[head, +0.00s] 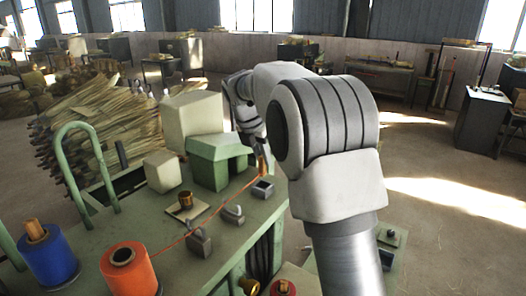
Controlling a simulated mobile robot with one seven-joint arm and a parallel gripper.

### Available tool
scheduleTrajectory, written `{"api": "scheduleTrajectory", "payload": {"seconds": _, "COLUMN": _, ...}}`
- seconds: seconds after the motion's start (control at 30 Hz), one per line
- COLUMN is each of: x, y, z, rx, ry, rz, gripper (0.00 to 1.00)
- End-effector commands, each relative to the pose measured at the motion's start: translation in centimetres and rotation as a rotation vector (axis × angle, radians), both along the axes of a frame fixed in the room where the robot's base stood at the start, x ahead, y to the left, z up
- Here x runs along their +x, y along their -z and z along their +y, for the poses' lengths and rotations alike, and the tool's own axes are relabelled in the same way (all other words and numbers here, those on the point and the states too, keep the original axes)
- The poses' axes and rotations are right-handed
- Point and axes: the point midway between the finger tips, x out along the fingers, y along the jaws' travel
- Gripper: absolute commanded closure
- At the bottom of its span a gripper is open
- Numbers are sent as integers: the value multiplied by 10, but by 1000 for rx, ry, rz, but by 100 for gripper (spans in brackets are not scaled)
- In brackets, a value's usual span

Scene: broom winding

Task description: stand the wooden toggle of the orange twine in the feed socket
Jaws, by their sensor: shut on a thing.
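The orange twine (160,251) runs from an orange spool (130,277) at the lower left, past a small grey guide (198,243), up to the wooden toggle (262,165). The toggle is a small brown piece, seen only in part. My gripper (260,152) is shut on the toggle, and my arm partly hides it. The toggle looks roughly upright. A grey square socket (263,189), which looks like the feed socket, stands on the green bench just below the toggle. I cannot tell whether the toggle's lower end touches it.
A bent green rail (101,165) rises at the left. Broom bundles (95,115) lie behind. Open floor is to the right.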

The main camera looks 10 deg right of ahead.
Motion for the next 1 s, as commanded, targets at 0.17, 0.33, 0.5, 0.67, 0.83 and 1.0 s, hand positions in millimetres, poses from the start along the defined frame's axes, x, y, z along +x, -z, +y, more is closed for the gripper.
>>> {"api": "scheduleTrajectory", "payload": {"seconds": 0.17, "x": 0, "y": 18, "z": 1, "rx": 0, "ry": -1, "rz": 1, "gripper": 100}}
{"api": "scheduleTrajectory", "payload": {"seconds": 0.33, "x": 0, "y": 31, "z": 0, "rx": 0, "ry": -1, "rz": 1, "gripper": 100}}
{"api": "scheduleTrajectory", "payload": {"seconds": 0.5, "x": 0, "y": 42, "z": 0, "rx": -1, "ry": 0, "rz": 1, "gripper": 100}}
{"api": "scheduleTrajectory", "payload": {"seconds": 0.67, "x": 0, "y": 49, "z": 0, "rx": 0, "ry": 0, "rz": 0, "gripper": 100}}
{"api": "scheduleTrajectory", "payload": {"seconds": 0.83, "x": 0, "y": 51, "z": 0, "rx": 1, "ry": 0, "rz": 0, "gripper": 100}}
{"api": "scheduleTrajectory", "payload": {"seconds": 1.0, "x": 0, "y": 51, "z": 0, "rx": 1, "ry": 0, "rz": 0, "gripper": 100}}
